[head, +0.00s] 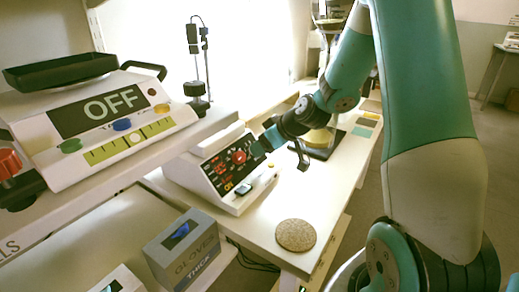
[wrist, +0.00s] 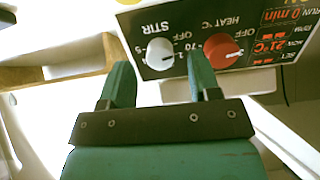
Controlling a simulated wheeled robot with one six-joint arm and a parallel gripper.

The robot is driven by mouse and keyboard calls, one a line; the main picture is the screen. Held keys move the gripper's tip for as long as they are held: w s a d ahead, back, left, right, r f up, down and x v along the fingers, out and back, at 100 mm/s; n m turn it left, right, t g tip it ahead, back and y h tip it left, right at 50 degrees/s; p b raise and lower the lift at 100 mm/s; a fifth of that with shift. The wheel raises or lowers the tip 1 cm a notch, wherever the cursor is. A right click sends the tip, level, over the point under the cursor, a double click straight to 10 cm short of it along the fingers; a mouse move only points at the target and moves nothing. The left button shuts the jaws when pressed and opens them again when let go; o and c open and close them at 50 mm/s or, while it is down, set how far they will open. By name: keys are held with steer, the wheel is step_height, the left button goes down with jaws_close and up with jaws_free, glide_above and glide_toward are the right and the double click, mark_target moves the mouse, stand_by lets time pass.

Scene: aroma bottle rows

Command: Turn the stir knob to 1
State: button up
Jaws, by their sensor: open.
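The white stir knob (wrist: 160,53) is on the dark front panel (wrist: 255,40) of a white hotplate-like unit, which the head view shows on the bench (head: 205,172). The wrist view shows the panel upside down. A dark mark on the knob points right, near the small 1 and OFF labels; which one exactly I cannot tell. The red heat knob (wrist: 220,50) is beside it. My gripper (wrist: 158,62) is open, with one green finger on each side of the stir knob in the picture. I cannot tell whether they touch it. In the head view my gripper hides the stir knob.
The right finger is close to the red knob. A round cork mat (head: 296,235) lies on the bench in front. A scale reading OFF (head: 110,108) stands on the left shelf, and a gloves box (head: 182,250) is below. The bench between mat and unit is mostly clear.

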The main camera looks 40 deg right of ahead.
steer(key=shift+x, duration=1.15)
steer(key=c, duration=0.9)
steer(key=shift+m, duration=0.3)
steer(key=m+p, duration=0.1)
steer(key=m, duration=0.2)
steer(key=shift+r+y+p, duration=0.1)
steer(key=shift+y+p, duration=0.2)
steer(key=shift+p, duration=0.05)
steer(key=shift+m+p, duration=0.8)
steer(key=shift+m, duration=1.1)
